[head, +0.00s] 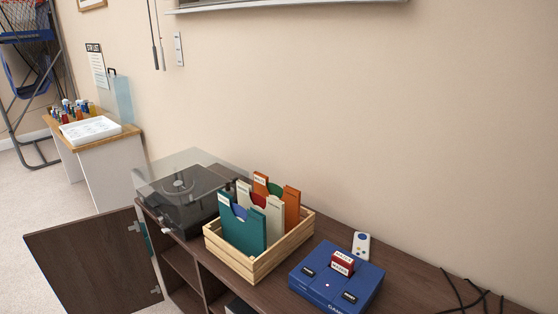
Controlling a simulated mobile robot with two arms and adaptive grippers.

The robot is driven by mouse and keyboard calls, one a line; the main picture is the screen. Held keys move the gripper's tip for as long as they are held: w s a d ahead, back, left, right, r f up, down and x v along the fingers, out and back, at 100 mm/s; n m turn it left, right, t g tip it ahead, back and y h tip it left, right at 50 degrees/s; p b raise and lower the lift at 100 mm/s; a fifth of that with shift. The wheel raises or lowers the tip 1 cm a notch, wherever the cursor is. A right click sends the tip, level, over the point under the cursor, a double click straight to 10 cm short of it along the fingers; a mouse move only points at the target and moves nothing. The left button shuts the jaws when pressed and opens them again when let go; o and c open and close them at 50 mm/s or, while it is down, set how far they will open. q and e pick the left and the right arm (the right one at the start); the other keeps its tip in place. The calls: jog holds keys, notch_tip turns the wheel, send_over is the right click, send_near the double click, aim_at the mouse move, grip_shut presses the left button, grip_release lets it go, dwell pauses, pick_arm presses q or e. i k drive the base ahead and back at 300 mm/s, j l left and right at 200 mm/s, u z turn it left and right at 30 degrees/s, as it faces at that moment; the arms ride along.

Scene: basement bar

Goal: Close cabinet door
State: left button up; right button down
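The dark brown cabinet door (95,268) stands swung wide open at the lower left. Its hinges show along its right edge, where it meets the cabinet. The low cabinet (390,290) runs along the wall, and its open left compartment (182,262) shows shelves inside. The door's lower part is cut off by the bottom of the picture. Neither of my grippers is in the head view.
Black cables (470,295) lie at right. Open floor (50,205) lies left of the door.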

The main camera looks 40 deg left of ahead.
aim_at(101, 263)
jog(key=k+j, duration=0.15)
jog(key=j, duration=0.25)
jog(key=k+j+z, duration=0.1)
jog(key=j, duration=0.35)
jog(key=k+j, duration=0.2)
jog(key=j, duration=0.2)
jog(key=k+j+z, duration=0.1)
jog(key=j, duration=0.3)
jog(key=k+j+z, duration=0.15)
jog(key=j, duration=0.4)
jog(key=k+j+z, duration=0.1)
jog(key=j, duration=0.4)
jog(key=k+j+z, duration=0.15)
jog(key=k+j, duration=0.15)
jog(key=j, duration=0.2)
jog(key=k+j+z, duration=0.1)
jog(key=j, duration=0.4)
jog(key=k+j+z, duration=0.15)
jog(key=k+j, duration=0.2)
jog(key=k+j+z, duration=0.1)
jog(key=k+j, duration=0.15)
jog(key=j, duration=0.3)
jog(key=k+j+z, duration=0.15)
jog(key=k+j, duration=0.15)
jog(key=j, duration=0.1)
